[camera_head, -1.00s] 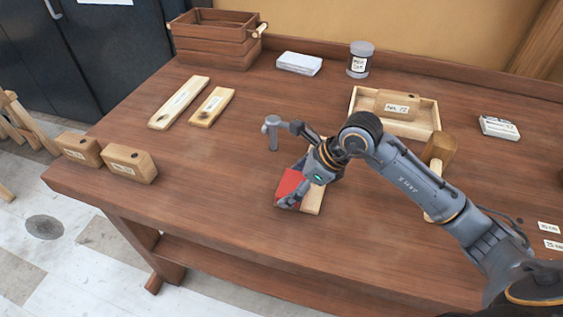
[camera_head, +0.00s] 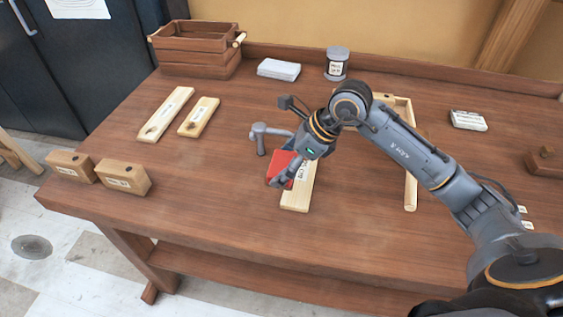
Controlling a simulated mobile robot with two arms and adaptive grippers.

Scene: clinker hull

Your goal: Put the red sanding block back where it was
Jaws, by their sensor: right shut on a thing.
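The red sanding block (camera_head: 283,167) is held in my right gripper (camera_head: 286,172), which is shut on it. The block is tilted and appears raised above the workbench, just left of a light wooden board (camera_head: 296,199). My gripper and wrist hide part of the block and the upper part of that board. My left gripper is not in view.
A grey hammer-like tool (camera_head: 262,137) stands just left of the gripper. Two pale boards (camera_head: 165,115) lie further left, with two wooden blocks (camera_head: 122,177) at the left edge. A wooden crate (camera_head: 196,48), white stack (camera_head: 279,69) and jar (camera_head: 337,63) stand at the back. The workbench front (camera_head: 215,225) is clear.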

